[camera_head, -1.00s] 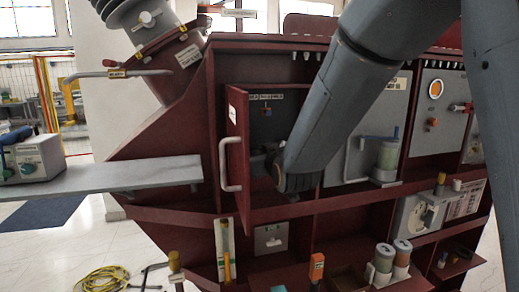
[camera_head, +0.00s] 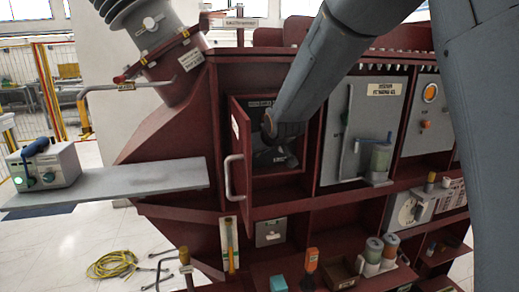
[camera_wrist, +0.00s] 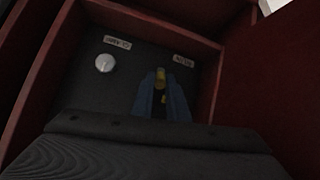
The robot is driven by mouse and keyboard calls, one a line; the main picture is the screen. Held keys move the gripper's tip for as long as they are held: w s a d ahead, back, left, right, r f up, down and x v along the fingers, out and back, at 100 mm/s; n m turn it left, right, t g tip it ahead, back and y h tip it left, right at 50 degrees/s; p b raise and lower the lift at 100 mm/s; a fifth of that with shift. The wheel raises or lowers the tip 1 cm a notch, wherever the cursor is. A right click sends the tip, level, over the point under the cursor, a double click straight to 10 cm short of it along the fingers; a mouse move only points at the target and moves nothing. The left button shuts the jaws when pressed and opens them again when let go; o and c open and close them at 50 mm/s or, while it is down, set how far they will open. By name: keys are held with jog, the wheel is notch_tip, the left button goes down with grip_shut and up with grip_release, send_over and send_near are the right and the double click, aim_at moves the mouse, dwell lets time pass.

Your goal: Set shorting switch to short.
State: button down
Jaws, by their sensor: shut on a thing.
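The open red compartment (camera_head: 246,112) holds a dark panel, which shows in the wrist view (camera_wrist: 75,95). On this panel are a round pale knob (camera_wrist: 105,63) at left and a small brass-yellow switch piece (camera_wrist: 161,76) to its right, each near a small label. I cannot read the labels. My gripper (camera_wrist: 162,88) has its two blue fingers close around the yellow piece, shut on it. In the head view my gripper (camera_head: 275,152) is inside the compartment, dark and partly hidden by my arm. The switch's setting cannot be told.
The red compartment door (camera_head: 240,150) stands open at left, with a pale handle (camera_head: 232,178). A grey shelf (camera_head: 120,182) juts out left and bears a control box (camera_head: 45,167). A grey panel door (camera_head: 365,125) is at right. Bottles and tools stand below.

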dwell(0.3)
jog(key=c, duration=1.7)
grip_release()
jog(key=shift+c, duration=0.2)
jog(key=v, duration=0.7)
jog(key=shift+s+r+b, duration=0.2)
jog(key=shift+s+b, duration=0.1)
jog(key=shift+b, duration=0.05)
jog(key=shift+d, duration=0.1)
jog(key=s+d+f+m+g+h+b, duration=0.1)
jog(key=s+d+f+g, duration=0.1)
jog(key=s+d+f, duration=0.4)
jog(key=s+d+f+m+g+h+b, duration=0.1)
jog(key=s+d+f+g+b, duration=0.15)
jog(key=d+f, duration=0.4)
jog(key=s+d+f+m+g+b, duration=0.1)
jog(key=s+d+f+g, duration=0.1)
jog(key=s+f, duration=0.4)
jog(key=s+d+f+m+g+h+b, duration=0.1)
jog(key=s+f, duration=0.5)
jog(key=s, duration=0.6)
jog(key=d+m+g, duration=0.1)
jog(key=d, duration=0.1)
jog(key=shift+s+d+f, duration=0.2)
jog(key=shift+d+f, duration=0.05)
jog(key=shift+f, duration=0.15)
